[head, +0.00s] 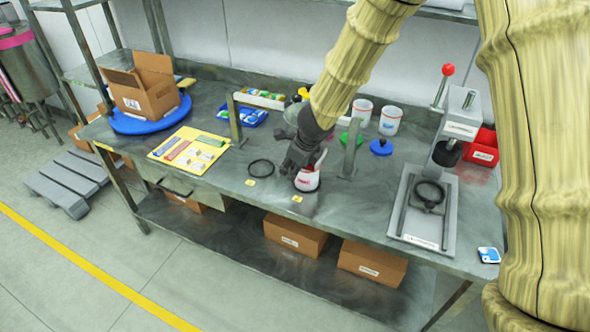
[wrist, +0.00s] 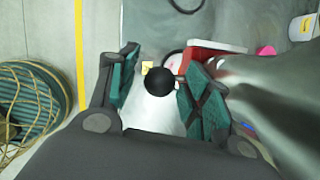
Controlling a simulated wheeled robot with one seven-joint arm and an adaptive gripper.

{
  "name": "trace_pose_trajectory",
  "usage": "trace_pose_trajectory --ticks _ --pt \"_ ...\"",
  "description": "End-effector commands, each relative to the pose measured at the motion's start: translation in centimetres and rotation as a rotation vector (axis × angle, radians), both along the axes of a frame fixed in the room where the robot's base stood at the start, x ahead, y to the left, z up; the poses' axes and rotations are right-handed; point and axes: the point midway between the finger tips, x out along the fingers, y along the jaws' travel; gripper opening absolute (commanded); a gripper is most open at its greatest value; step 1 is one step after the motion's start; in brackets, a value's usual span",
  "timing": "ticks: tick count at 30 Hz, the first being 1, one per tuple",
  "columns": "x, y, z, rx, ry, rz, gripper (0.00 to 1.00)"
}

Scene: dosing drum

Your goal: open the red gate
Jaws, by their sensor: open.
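The red gate (wrist: 212,46) shows in the wrist view as a red strip beside and partly behind my right finger. A black ball knob (wrist: 159,81) lies between the two fingers in that view; I cannot tell whether they touch it or how it joins the gate. My gripper (wrist: 161,66) is open around the knob. In the head view my gripper (head: 299,166) is over the bench, just above a white cup with red marking (head: 308,181). The grey drum body (wrist: 285,95) is at the right of the wrist view. In the head view my arm and gripper hide the gate.
Two grey posts (head: 235,122) (head: 350,150) stand either side of my gripper. A black ring (head: 261,168) lies to its left. White tubs (head: 390,121) stand behind on the right. A grey press (head: 425,210) stands at the bench's right end. The front middle of the bench is fairly clear.

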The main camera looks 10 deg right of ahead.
Motion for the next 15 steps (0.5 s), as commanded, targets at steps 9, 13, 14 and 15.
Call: trace_pose_trajectory --ticks 9,13,14,15 --pt "0.22 0.07 -0.35 -0.001 -0.001 0.001 0.49" --pt "0.21 0.06 -0.36 -0.001 -0.001 0.001 0.36" --pt "0.21 0.06 -0.36 -0.001 -0.001 0.001 0.31" --pt "0.21 0.06 -0.36 -0.001 -0.001 0.001 0.23"
